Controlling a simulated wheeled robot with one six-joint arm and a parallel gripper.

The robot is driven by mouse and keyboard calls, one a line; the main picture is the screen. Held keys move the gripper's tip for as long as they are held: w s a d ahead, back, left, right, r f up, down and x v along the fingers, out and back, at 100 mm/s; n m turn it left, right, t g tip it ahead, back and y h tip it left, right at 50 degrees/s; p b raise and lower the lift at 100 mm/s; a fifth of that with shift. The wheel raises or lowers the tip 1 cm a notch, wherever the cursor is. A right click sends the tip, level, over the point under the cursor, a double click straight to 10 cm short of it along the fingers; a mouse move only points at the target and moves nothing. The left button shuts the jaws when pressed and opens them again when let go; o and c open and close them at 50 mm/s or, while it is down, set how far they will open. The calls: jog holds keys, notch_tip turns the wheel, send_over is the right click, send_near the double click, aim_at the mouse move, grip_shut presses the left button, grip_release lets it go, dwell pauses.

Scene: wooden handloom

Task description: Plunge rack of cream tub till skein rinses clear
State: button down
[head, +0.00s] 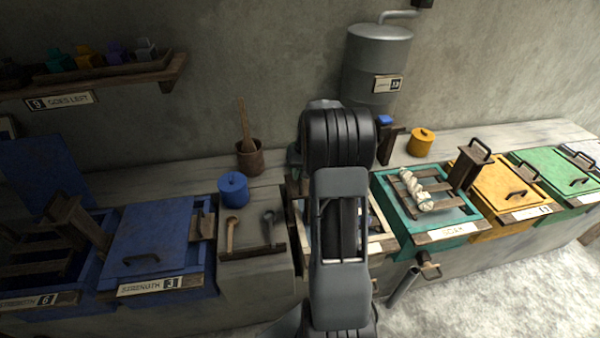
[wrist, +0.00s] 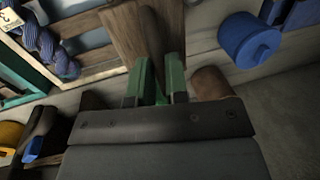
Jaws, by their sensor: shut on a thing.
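My gripper (wrist: 158,85), with green fingers, is shut on the dark handle of an upright wooden rack post (wrist: 125,35) in the wrist view. The cream tub (head: 384,243) is mostly hidden behind my arm in the head view; its pale rim also shows in the wrist view (wrist: 28,62). A twisted blue skein (wrist: 45,42) lies across the wooden slats beside the post. Part of the skein is cut off by the picture edge. Grey-blue water seems to show between the slats, and I cannot tell how clear it is.
The teal tub (head: 392,208) with a pale skein (head: 416,190) stands right of the cream tub. Yellow (head: 510,180) and green (head: 553,170) lidded tubs stand beyond. A ladle stand (head: 255,255), blue canister (head: 233,189) and blue lidded tub (head: 150,240) are left. A metal tank (head: 376,62) stands behind.

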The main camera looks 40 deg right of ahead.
notch_tip(320, 180, down, 15)
jog(key=b, duration=0.9)
jog(key=shift+r+b, duration=0.15)
jog(key=shift+b, duration=0.15)
jog(key=shift+f, duration=0.35)
jog(key=shift+s+f, duration=0.1)
jog(key=c, duration=1.4)
grip_release()
jog(key=shift+f, duration=0.1)
jog(key=shift+o, duration=1.4)
jog(key=shift+r, duration=0.25)
jog(key=r, duration=0.4)
jog(key=d+r, duration=0.1)
jog(key=r, duration=0.4)
jog(key=s+d+r, duration=0.1)
jog(key=r, duration=0.3)
jog(key=shift+d+r, duration=0.2)
jog(key=shift+d, duration=0.05)
jog(key=shift+a, duration=0.1)
